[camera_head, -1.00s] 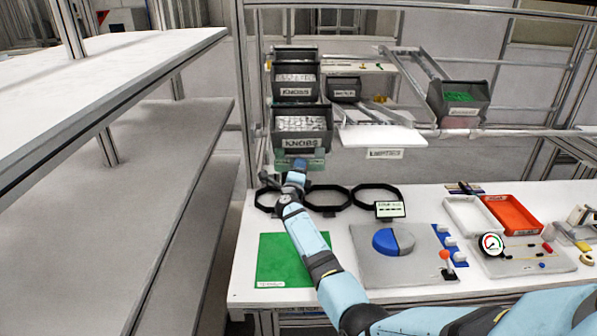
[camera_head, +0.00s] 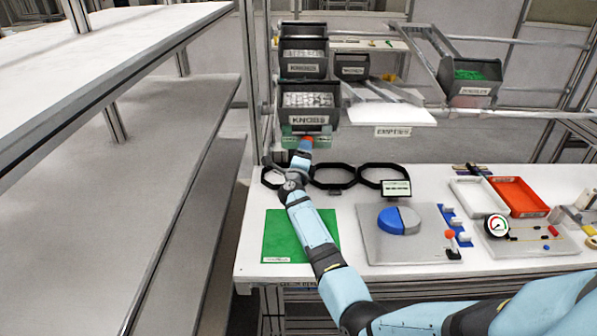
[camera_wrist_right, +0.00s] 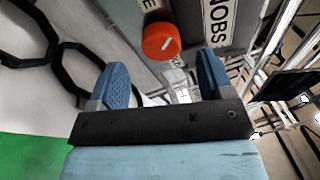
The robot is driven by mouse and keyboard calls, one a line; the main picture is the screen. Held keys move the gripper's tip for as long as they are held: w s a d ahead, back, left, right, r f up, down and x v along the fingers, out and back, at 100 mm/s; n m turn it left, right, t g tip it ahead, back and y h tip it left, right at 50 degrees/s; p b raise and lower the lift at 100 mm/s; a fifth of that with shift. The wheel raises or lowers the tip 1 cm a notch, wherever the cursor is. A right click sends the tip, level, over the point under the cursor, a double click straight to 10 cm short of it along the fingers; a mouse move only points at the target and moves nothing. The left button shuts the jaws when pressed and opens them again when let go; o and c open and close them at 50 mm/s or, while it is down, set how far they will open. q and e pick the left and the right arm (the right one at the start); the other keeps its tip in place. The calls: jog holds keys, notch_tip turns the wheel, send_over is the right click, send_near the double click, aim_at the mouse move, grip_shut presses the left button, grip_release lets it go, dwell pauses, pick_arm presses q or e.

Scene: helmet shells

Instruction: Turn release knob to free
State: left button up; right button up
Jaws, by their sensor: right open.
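The release knob is a round orange-red knob (camera_wrist_right: 162,41) with a white pointer line that lies at a slant. It is on a face below the knobs bin (camera_head: 310,106). In the head view a small red part of it (camera_head: 308,140) shows just above my right gripper (camera_head: 304,150). In the wrist view my right gripper (camera_wrist_right: 162,63) is open and empty. The knob lies ahead of the gap between its two blue fingers, and neither finger is seen touching it. My left gripper is not in view.
Black octagonal rings (camera_head: 333,176) lie on the white bench (camera_head: 253,237) below, close to my right forearm. A green mat (camera_head: 285,247) lies in front of them. An empties shelf (camera_head: 390,116) is to the right of the bin. A shelf unit (camera_head: 180,170) stands at left.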

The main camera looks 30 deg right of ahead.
jog(key=v, duration=1)
jog(key=shift+s, duration=0.15)
jog(key=shift+a, duration=0.1)
